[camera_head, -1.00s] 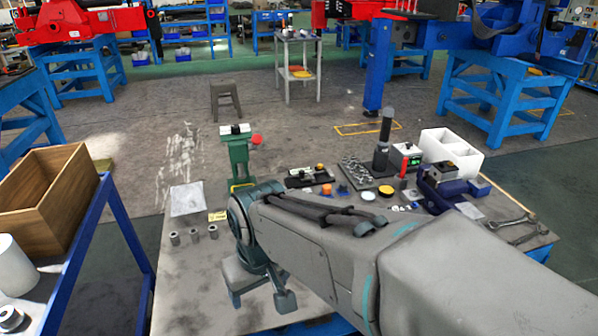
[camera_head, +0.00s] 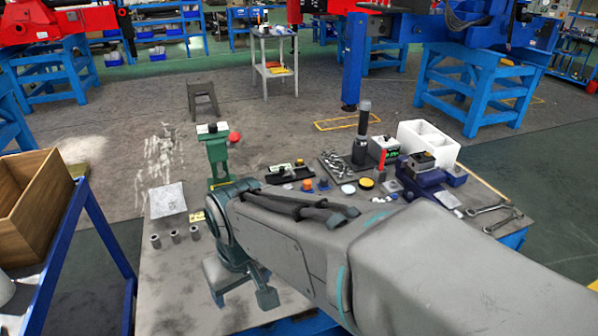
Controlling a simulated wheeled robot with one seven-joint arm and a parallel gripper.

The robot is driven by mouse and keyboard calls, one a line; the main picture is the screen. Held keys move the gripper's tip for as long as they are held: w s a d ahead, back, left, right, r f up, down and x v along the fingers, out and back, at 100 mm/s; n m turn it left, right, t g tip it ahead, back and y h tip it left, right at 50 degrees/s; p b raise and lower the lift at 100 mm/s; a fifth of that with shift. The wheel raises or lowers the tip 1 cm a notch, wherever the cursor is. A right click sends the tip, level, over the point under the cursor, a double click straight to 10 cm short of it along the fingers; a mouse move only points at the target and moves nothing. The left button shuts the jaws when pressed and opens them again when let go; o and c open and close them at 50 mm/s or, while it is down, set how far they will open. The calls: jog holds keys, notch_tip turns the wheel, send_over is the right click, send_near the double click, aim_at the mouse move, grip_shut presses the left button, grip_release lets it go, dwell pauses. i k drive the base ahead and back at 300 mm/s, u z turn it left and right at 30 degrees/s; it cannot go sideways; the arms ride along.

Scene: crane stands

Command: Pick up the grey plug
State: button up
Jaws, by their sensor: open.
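Three small grey cylinders stand in a row on the left part of the grey worktable (camera_head: 185,300): a left one (camera_head: 155,241), a middle one (camera_head: 175,236) and a right one (camera_head: 194,232). I cannot tell whether one of them is the grey plug. Small coloured caps, including an orange one (camera_head: 307,185) and a yellow one (camera_head: 366,183), lie farther back, and no clearly grey plug shows among them. My gripper (camera_head: 243,294) points down over the table, right of and nearer than the cylinders. Its fingers are apart with nothing visible between them. My arm hides the table's right front part.
A green vise-like stand (camera_head: 217,152) rises behind my gripper. A black upright cylinder (camera_head: 362,132), white box (camera_head: 430,142), blue vise (camera_head: 422,178) and wrenches (camera_head: 490,212) occupy the back right. A blue rack with a wooden crate (camera_head: 40,200) borders the left. The left front tabletop is clear.

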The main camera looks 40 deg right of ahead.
aim_at(323, 181)
jog(key=u, duration=0.2)
jog(key=k, duration=0.5)
jog(key=u, duration=0.55)
jog(key=k, duration=0.7)
jog(key=z, duration=0.7)
jog(key=i, duration=0.75)
jog(key=z, duration=0.9)
jog(key=i, duration=0.4)
jog(key=z, duration=0.05)
